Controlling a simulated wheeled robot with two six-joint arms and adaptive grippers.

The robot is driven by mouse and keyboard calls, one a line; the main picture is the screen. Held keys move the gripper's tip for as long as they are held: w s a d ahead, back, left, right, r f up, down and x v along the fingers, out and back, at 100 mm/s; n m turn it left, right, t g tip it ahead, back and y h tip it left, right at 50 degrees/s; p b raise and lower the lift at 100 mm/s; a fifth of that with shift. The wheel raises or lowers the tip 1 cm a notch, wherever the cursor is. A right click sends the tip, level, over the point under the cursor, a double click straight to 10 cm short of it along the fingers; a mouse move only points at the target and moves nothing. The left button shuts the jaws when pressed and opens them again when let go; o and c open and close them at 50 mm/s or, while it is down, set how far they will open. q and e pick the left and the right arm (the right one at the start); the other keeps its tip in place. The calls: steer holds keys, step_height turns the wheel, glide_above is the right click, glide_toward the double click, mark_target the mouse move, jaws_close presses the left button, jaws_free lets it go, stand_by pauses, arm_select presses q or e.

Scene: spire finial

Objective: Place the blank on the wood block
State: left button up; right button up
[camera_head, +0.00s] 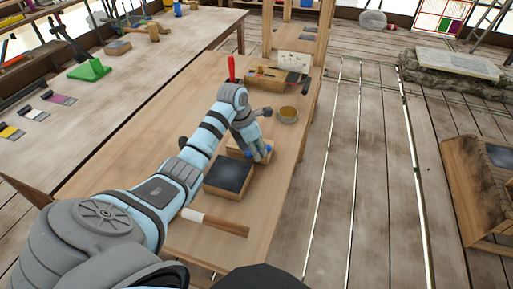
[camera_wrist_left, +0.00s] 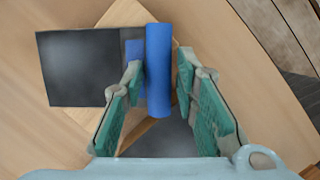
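A blue cylinder, probably the blank (camera_wrist_left: 159,70), lies between the fingertips of my left gripper (camera_wrist_left: 161,72) in the left wrist view. Narrow gaps seem to show on both sides of it, so the fingers look open around it. A second blue part (camera_wrist_left: 134,50) shows just left of it. A pale wood block (camera_wrist_left: 123,14) is beneath the cylinder; whether they touch is unclear. In the head view, my left gripper (camera_head: 259,151) points down at the table, with blue (camera_head: 269,149) showing at its tips. My right gripper is not in view.
A dark-topped block (camera_head: 229,177) stands close in front of the gripper. A wood-handled tool (camera_head: 214,222) lies nearer. A round tin (camera_head: 288,114), a wooden tray (camera_head: 265,84) and a card (camera_head: 294,61) are behind. The table's right edge is close.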

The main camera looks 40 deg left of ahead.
arm_select(q)
steer(key=shift+o, duration=0.5)
steer(key=shift+r, duration=0.1)
steer(key=shift+r, duration=0.35)
steer(key=p+v, duration=0.1)
steer(key=v, duration=1)
steer(key=shift+s, duration=0.2)
steer(key=shift+a+r, duration=0.1)
steer(key=shift+r, duration=0.15)
